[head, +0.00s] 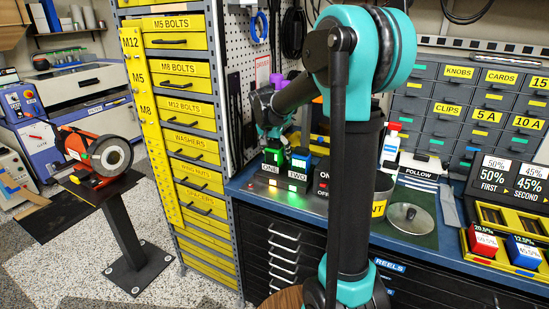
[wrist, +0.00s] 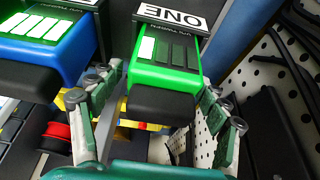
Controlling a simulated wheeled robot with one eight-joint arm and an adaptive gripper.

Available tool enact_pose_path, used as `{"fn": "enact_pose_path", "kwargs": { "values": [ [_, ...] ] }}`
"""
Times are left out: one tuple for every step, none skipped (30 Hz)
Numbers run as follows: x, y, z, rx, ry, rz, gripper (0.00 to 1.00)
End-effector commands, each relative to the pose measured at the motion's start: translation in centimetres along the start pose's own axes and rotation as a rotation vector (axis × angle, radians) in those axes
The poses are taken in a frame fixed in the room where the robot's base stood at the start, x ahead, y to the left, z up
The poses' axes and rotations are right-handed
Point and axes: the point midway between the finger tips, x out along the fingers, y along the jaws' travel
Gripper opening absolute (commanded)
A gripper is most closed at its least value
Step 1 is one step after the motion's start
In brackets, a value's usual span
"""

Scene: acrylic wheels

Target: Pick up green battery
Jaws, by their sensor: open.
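In the head view, the green battery (head: 272,156) is at the back left of the blue bench. My gripper (wrist: 160,85) is open, with one finger on each side of the battery's black end. Gaps show beside the battery, and I cannot tell whether either finger touches it. In the head view my gripper (head: 270,132) is just above the charger and partly hidden by my arm.
A blue battery (wrist: 45,48) sits close on the left in the wrist view, in the neighbouring charger TWO (head: 297,174). A white pegboard (wrist: 255,80) stands close on the right.

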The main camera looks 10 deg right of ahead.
Motion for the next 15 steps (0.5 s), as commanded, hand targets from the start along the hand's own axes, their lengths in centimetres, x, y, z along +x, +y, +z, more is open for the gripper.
{"fn": "enact_pose_path", "kwargs": {
  "values": [
    [0.19, 0.0, -0.01, 0.0, 0.0, 0.0, 0.76],
    [0.24, 0.0, 0.0, 0.0, 0.0, 0.0, 0.76],
    [0.26, 0.0, 0.0, 0.0, 0.0, 0.0, 0.76],
    [0.26, 0.0, 0.0, 0.0, 0.0, 0.0, 0.76],
    [0.25, 0.0, 0.0, 0.0, 0.0, 0.0, 0.76],
    [0.24, 0.0, 0.0, 0.0, 0.0, 0.0, 0.76],
    [0.24, 0.0, 0.0, 0.0, 0.0, 0.0, 0.76],
    [0.23, 0.0, 0.0, 0.0, 0.0, 0.0, 0.73],
    [0.23, 0.0, 0.0, 0.0, 0.0, 0.0, 0.68],
    [0.23, 0.0, 0.0, 0.0, 0.0, 0.0, 0.65],
    [0.22, 0.0, 0.0, 0.0, 0.0, 0.0, 0.61],
    [0.22, 0.0, 0.0, 0.0, 0.0, 0.0, 0.56],
    [0.22, 0.0, 0.0, 0.0, 0.0, 0.0, 0.52],
    [0.22, 0.0, 0.0, 0.001, 0.0, 0.0, 0.49],
    [0.21, 0.0, 0.0, 0.001, 0.0, 0.0, 0.44]
  ]
}}
